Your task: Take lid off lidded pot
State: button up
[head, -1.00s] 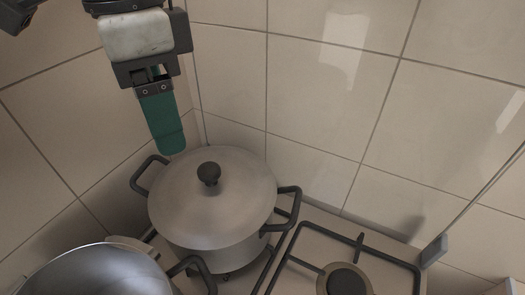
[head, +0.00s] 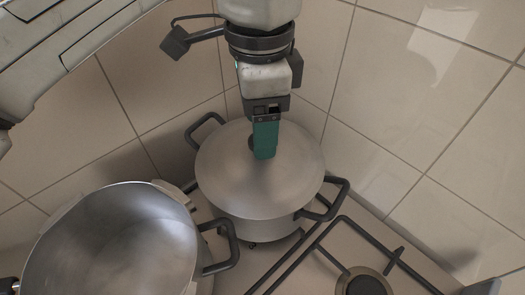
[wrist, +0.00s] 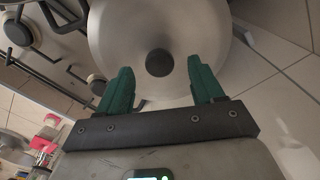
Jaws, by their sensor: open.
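The lidded pot (head: 262,225) stands on the stove in the tiled corner, its grey lid (head: 225,172) seated on top. The pot has dark side handles. My gripper (head: 265,155) is over the lid in the head view, and its green finger hides most of the knob. In the wrist view my gripper (wrist: 162,82) is open, with its two green fingers apart. The dark round knob (wrist: 159,62) lies between the fingers' lines, slightly beyond the tips. No contact with the knob shows.
A large open pot (head: 120,245) stands in front and left of the lidded pot, its handle close to it. A burner (head: 367,284) with black grates is at the right. Tiled walls close off the back and sides.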

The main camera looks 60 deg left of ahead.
jog(key=shift+f, duration=0.95)
grip_shut()
